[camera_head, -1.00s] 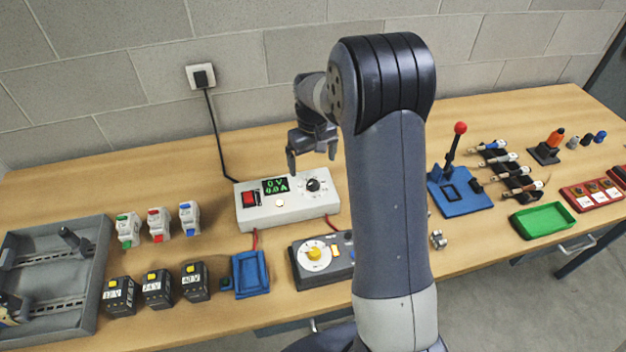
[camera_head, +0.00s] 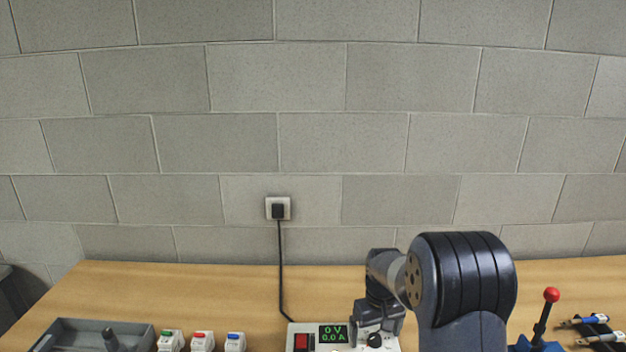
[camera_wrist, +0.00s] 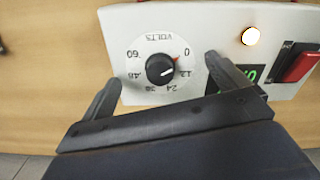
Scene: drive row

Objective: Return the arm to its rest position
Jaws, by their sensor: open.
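My gripper (camera_head: 377,332) is at the bottom of the head view, over the right part of the white power supply box (camera_head: 311,347). The wrist view shows its two dark fingers apart, with nothing held between them (camera_wrist: 162,71). The black volts knob (camera_wrist: 160,69) shows in the gap between the fingers, below them; whether they touch the box cannot be told. My arm is bent, with its dark elbow joint high and right of the gripper. The green display (camera_head: 333,334) reads 0 V and 0.0 A.
A red switch (camera_wrist: 300,66) and a lit round lamp (camera_wrist: 250,36) are on the box. A black cable (camera_head: 281,265) runs up to a wall socket (camera_head: 278,208). Small breakers (camera_head: 202,341) and a grey tray (camera_head: 70,336) stand left. A red-knobbed lever (camera_head: 551,296) stands right.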

